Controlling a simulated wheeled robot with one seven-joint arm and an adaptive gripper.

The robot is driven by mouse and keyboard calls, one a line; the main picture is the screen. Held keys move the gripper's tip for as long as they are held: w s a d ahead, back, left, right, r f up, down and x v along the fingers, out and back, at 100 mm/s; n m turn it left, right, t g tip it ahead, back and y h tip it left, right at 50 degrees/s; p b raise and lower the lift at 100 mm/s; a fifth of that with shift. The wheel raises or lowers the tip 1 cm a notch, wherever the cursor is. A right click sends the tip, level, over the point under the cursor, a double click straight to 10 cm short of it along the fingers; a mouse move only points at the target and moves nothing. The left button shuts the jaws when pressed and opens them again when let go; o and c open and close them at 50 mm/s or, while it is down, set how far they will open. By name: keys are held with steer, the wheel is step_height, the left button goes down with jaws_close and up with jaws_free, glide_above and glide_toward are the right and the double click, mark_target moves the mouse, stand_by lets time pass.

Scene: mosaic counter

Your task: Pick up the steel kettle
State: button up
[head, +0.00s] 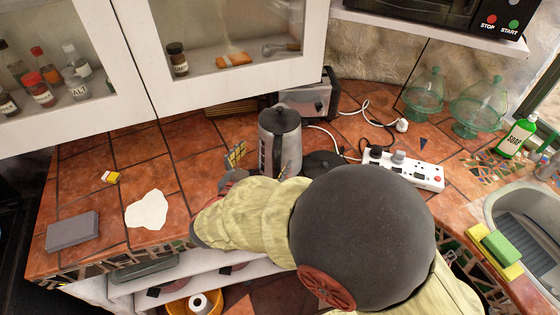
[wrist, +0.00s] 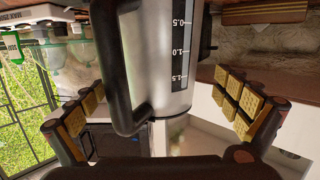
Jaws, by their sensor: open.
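The steel kettle (head: 268,142) stands upright on the tiled counter, with a black lid and a black handle. In the wrist view the kettle (wrist: 168,55) fills the upper middle, its handle and dark level scale facing me. My gripper (head: 261,165) is at the near side of the kettle in the head view, partly hidden by my arm. In the wrist view my gripper (wrist: 166,98) is open, with one padded finger to each side of the kettle. Gaps show between the pads and the kettle's sides, and nothing is held.
A toaster (head: 308,102) stands behind the kettle. A white power strip (head: 418,173) with cables lies to the right, near green glass domes (head: 428,92) and a soap bottle (head: 515,137). A grey block (head: 72,231) lies at the left. Cabinets (head: 225,85) hang above the back.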

mark_target(270, 149)
steer(key=b+x, duration=0.1)
steer(key=x, duration=0.3)
steer(key=shift+d, duration=0.15)
steer(key=shift+s, duration=0.1)
steer(key=shift+c, duration=0.8)
steer(key=c, duration=1.9)
steer(key=shift+r, duration=0.15)
